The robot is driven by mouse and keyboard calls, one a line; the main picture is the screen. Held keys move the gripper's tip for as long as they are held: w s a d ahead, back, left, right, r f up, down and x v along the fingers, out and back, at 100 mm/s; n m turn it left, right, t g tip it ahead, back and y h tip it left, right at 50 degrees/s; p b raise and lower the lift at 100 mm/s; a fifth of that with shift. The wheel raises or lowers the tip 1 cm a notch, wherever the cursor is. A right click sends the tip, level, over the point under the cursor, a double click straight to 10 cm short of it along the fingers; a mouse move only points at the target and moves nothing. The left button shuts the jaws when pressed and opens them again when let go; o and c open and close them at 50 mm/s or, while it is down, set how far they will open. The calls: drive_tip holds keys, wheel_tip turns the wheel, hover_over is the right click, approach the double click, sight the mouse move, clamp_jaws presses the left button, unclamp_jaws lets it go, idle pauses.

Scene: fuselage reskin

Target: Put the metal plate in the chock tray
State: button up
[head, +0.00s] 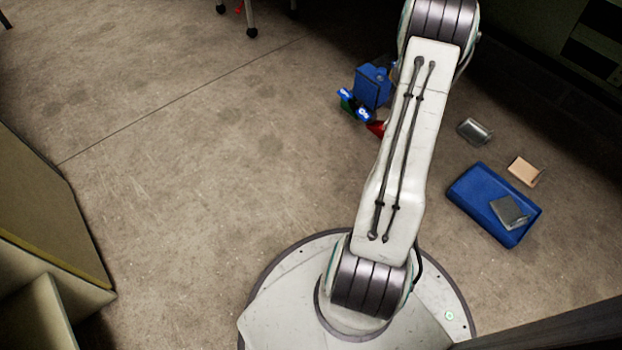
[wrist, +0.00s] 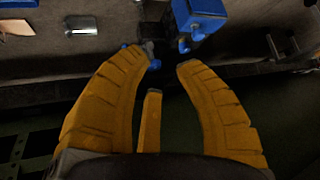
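A shallow blue tray (head: 468,190), which looks like the chock tray, lies on the floor at the right of the head view. A grey metal plate (head: 509,212) lies on it, slightly tilted. Another bent, shiny metal plate (head: 474,131) lies on the floor beyond the tray; it also seems to show in the wrist view (wrist: 80,24). The tray's edge shows at the top left of the wrist view (wrist: 18,3). My gripper (wrist: 160,58) has its yellow fingers apart, with nothing visible between them. It is out of the head view.
A tan piece (head: 523,171) lies beside the tray. A blue box (head: 372,87) with small blue, green and red items stands partly behind my arm; it also shows in the wrist view (wrist: 198,14). A beige structure (head: 45,215) stands at left. The middle floor is clear.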

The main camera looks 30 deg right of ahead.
drive_tip(key=a+r+n+y, duration=0.15)
drive_tip(key=a+r, duration=0.25)
drive_tip(key=a, duration=0.6)
drive_tip(key=a+r+n+y, duration=0.15)
drive_tip(key=a+r, duration=0.25)
drive_tip(key=a, duration=0.5)
drive_tip(key=a+r+n+y, duration=0.1)
drive_tip(key=a+r+n, duration=0.25)
drive_tip(key=a, duration=0.65)
drive_tip(key=s+a+r+n+g+y, duration=0.2)
drive_tip(key=s+a+n, duration=0.2)
drive_tip(key=s+a, duration=1.3)
drive_tip(key=shift+s+a+r+g, duration=0.25)
drive_tip(key=shift+s+a+g, duration=0.15)
drive_tip(key=shift+s, duration=0.85)
drive_tip(key=shift+n, duration=0.25)
